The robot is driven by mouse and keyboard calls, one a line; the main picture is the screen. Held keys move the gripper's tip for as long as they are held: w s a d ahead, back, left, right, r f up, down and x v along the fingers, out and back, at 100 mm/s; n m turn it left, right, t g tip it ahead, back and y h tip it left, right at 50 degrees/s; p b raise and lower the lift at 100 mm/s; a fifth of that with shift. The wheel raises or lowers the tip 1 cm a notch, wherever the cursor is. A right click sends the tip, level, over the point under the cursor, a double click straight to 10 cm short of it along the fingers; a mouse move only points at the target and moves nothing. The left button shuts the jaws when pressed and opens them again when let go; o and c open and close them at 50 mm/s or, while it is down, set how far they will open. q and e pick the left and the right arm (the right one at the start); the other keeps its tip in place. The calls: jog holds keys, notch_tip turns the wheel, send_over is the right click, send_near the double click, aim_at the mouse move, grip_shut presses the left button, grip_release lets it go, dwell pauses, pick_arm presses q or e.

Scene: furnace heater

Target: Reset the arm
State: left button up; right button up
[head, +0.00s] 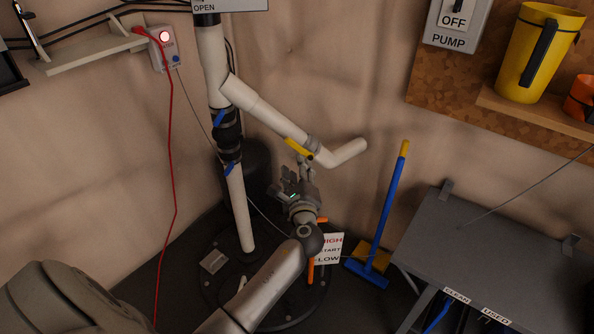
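My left arm reaches up from the bottom edge, and its gripper (293,176) is near the middle of the head view. The gripper is just below a yellow valve handle (298,149) on a white branch pipe (268,114). I cannot tell whether it touches the handle or the pipe, and the fingers are too small and dark to show whether they are open or shut. Nothing is clearly held. My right gripper is out of view.
A white vertical pipe (239,205) with blue valve handles stands left of the gripper. A HIGH/START/LOW sign (329,249) and orange handle are beside my forearm. A blue broom (387,210) leans right of it. A grey table (490,255) stands at right. A red cord (171,170) hangs left.

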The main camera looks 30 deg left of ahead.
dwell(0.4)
pick_arm(q)
jog(key=s+d+f+n+g+h, duration=0.3)
jog(key=s+f+n, duration=0.1)
jog(key=s+f, duration=0.5)
jog(key=s+d+f+n+g+h, duration=0.2)
jog(key=s+d+f+n+g, duration=0.3)
jog(key=f, duration=0.7)
jog(key=s+d+f+n+g+h, duration=0.1)
jog(key=s+f+n+h, duration=0.2)
jog(key=s+f, duration=0.65)
jog(key=s+d+f+n+g+h+p, duration=0.1)
jog(key=s+d+f+n+g+h, duration=0.15)
jog(key=s, duration=0.45)
jog(key=s+d+f+n+g+h+p, duration=0.1)
jog(key=s+d+f+n, duration=0.25)
jog(key=s, duration=0.25)
jog(key=s+a+f+p, duration=0.2)
jog(key=s+a+p, duration=0.1)
jog(key=s+p, duration=1.1)
jog(key=shift+s+m+g, duration=0.35)
jog(key=shift+s+m, duration=0.05)
jog(key=shift+s, duration=0.8)
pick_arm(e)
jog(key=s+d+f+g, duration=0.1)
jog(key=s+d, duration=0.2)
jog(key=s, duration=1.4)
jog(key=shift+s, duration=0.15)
